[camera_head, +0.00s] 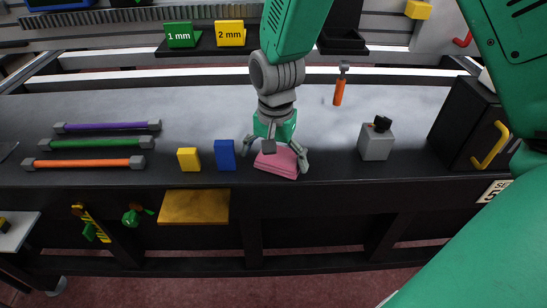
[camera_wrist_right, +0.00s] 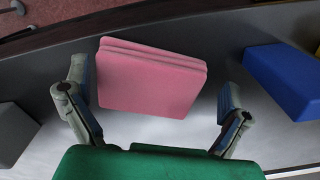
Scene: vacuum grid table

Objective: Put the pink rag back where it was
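The pink rag (camera_head: 278,165) lies folded near the front edge of the dark table, right of the blue block. It also shows in the right wrist view (camera_wrist_right: 152,82) as a stack of flat layers. My right gripper (camera_head: 277,153) is over the rag, pointing down, with its fingers spread. In the right wrist view the fingers (camera_wrist_right: 152,95) are on either side of the rag with gaps between, so it appears open and not gripping. The rag's far part is partly hidden by the gripper in the head view. My left gripper is not in view.
A blue block (camera_head: 225,155) and a yellow block (camera_head: 189,159) stand left of the rag. A grey block with a black knob (camera_head: 376,141) and a black box with a yellow handle (camera_head: 466,130) are right. Coloured rods (camera_head: 95,144) lie far left. An orange-handled tool (camera_head: 339,92) is behind.

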